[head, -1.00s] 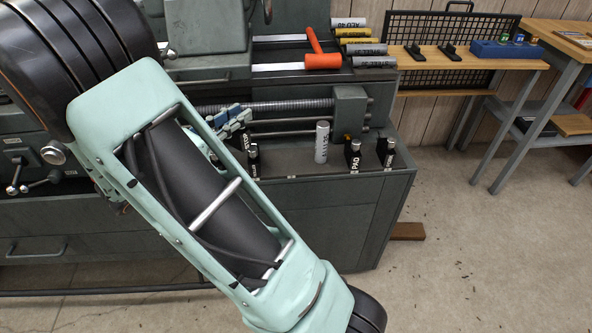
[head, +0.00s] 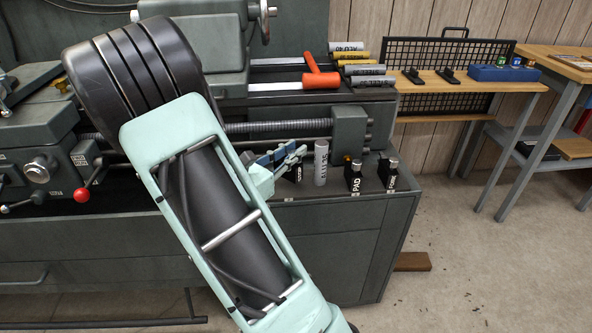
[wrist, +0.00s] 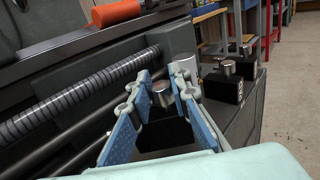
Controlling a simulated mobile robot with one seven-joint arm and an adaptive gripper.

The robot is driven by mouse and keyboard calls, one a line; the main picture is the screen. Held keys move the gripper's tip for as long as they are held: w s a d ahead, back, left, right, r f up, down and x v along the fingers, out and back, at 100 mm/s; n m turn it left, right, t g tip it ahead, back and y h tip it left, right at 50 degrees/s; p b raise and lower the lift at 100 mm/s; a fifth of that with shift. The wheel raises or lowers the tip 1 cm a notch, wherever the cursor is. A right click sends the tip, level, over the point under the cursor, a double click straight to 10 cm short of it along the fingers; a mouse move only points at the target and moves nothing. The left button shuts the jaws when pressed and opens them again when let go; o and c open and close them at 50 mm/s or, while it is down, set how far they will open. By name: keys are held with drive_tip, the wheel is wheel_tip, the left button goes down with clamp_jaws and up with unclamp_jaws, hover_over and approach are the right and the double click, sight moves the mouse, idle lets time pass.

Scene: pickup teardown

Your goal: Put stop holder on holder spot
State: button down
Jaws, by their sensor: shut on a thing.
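My gripper (head: 293,158) has blue-padded fingers and is over the lathe's front ledge, left of a grey cylinder. In the wrist view, my gripper (wrist: 167,88) is shut on a black holder (wrist: 168,132) with a silver knob on top. This holder (head: 297,174) is partly hidden behind the fingers in the head view, and its label is not readable. I cannot tell whether its base touches the ledge. A small white label (head: 289,198) lies on the ledge edge below it. I cannot make out which place is the holder spot.
The grey cylinder (head: 321,162) stands close on the right, then a black PAD holder (head: 354,177) and another black holder (head: 388,173). A ribbed lead screw (head: 280,127) runs behind the ledge. An orange hammer (head: 322,81) lies above. A wooden shelf (head: 480,83) is at right.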

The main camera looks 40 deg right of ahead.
sight(289, 169)
drive_tip(key=shift+d+f, duration=0.3)
drive_tip(key=shift+f, duration=0.05)
drive_tip(key=f+b, duration=0.1)
drive_tip(key=f, duration=0.2)
drive_tip(key=shift+s+d+f+b, duration=0.1)
drive_tip(key=shift+d+f+b, duration=0.15)
drive_tip(key=shift+b, duration=0.1)
drive_tip(key=c, duration=1.8)
unclamp_jaws()
drive_tip(key=shift+f, duration=0.1)
